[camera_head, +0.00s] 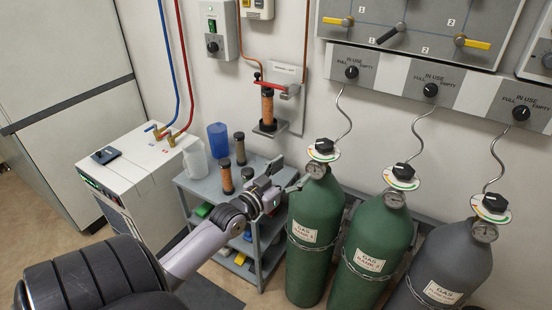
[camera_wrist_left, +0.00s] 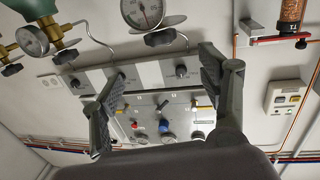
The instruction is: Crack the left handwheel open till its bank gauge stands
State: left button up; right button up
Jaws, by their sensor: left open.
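The left cylinder (camera_head: 308,235), green and labelled Gas Bank 1, stands upright at the wall. Its black handwheel (camera_head: 324,146) sits on top over a coloured dial plate, with a round gauge (camera_head: 316,170) just below. My left gripper (camera_head: 296,184) is open and empty, just left of the cylinder's neck, apart from the handwheel. In the left wrist view, which is upside down, the open fingers (camera_wrist_left: 163,68) frame the wall panel; the same gauge (camera_wrist_left: 142,12) and handwheel (camera_wrist_left: 160,38) show at the top, beyond the fingertips. My right gripper is out of view.
A green cylinder (camera_head: 372,245) and a grey cylinder (camera_head: 440,265) stand to the right, each with handwheel and gauge. A grey cart (camera_head: 205,183) with dark-capped columns lies under my left arm. A panel with black knobs (camera_head: 352,72) hangs above; thin tubes run down to the cylinders.

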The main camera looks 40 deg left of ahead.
pick_arm(q)
jog(key=s+f+g, duration=0.2)
jog(key=s+f, duration=0.1)
jog(key=f, duration=1)
jog(key=s+f+g, duration=0.3)
jog(key=f, duration=1)
jog(key=shift+d+n+g+y+b, duration=0.3)
jog(key=shift+d+y, duration=0.05)
jog(key=shift+y, duration=0.05)
jog(key=shift+s+f, duration=0.1)
jog(key=shift+f, duration=0.05)
jog(key=s+d+f+m+g+h, duration=0.1)
jog(key=s+d+f+g, duration=0.4)
jog(key=s+f, duration=0.85)
jog(key=s+d+f+m+g, duration=0.1)
jog(key=s+d+f+g, duration=0.2)
jog(key=s+d+f, duration=0.7)
jog(key=s+d+f+g, duration=0.1)
jog(key=s+f, duration=0.3)
jog(key=s, duration=0.3)
jog(key=s+d+f+m+g, duration=0.1)
jog(key=s+f, duration=0.3)
jog(key=s, duration=0.4)
jog(key=shift+d+f+m+g+h, duration=0.3)
jog(key=shift+d+f+g+h, duration=0.15)
jog(key=shift+g, duration=0.25)
jog(key=shift+r, duration=0.1)
